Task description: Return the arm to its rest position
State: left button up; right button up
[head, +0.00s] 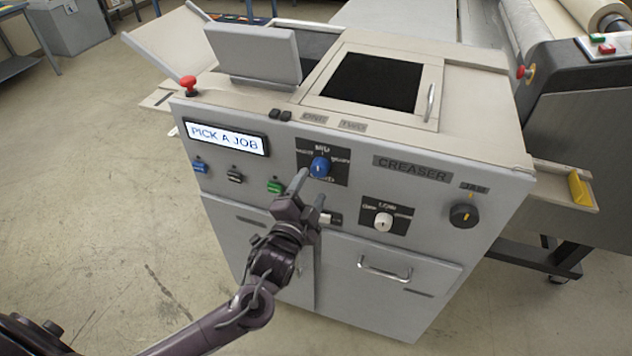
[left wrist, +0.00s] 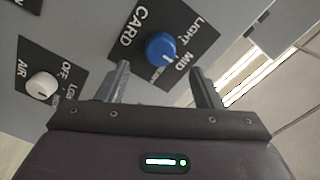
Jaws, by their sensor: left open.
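My left gripper (head: 310,190) is open and empty in front of the creaser's (head: 440,143) front panel, just below the blue knob (head: 320,167). In the left wrist view its two fingers (left wrist: 160,85) stand apart, with the blue knob (left wrist: 161,48) beyond and between them. I cannot tell from these views whether a finger touches the panel. The knob's plate carries the words CARD, MID and LIGHT. My left arm reaches in from the lower left in the head view. My right gripper is not in view.
The panel also has a lit screen (head: 226,137) reading PICK A JOB, a white knob (head: 383,221), a black knob (head: 463,215) and several buttons. A red stop button (head: 188,84) sits at the top left corner. A roller machine (head: 590,120) stands at right. Floor at left is clear.

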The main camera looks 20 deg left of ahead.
pick_arm(q)
jog(key=shift+s, duration=1)
jog(key=s+a+f+n+g+y+b, duration=0.1)
jog(key=s+a+f+g, duration=0.2)
jog(key=f, duration=0.9)
jog(key=s+a+f+n+g+b, duration=0.1)
jog(key=s+a+f+n+g, duration=0.1)
jog(key=f, duration=1.1)
jog(key=s+a+f+n+g+y+b, duration=0.1)
jog(key=s+a+f+g, duration=0.2)
jog(key=f, duration=0.9)
jog(key=s+f+n+g+b, duration=0.1)
jog(key=s+f+n+g, duration=0.25)
jog(key=s+f, duration=1)
jog(key=s+d+f+n+g, duration=0.1)
jog(key=s+f, duration=0.4)
jog(key=s, duration=0.5)
jog(key=s+d+f+n+g+h+b, duration=0.1)
jog(key=s+f+g, duration=0.3)
jog(key=s, duration=0.6)
jog(key=shift+s+f, duration=0.3)
jog(key=shift+f, duration=0.05)
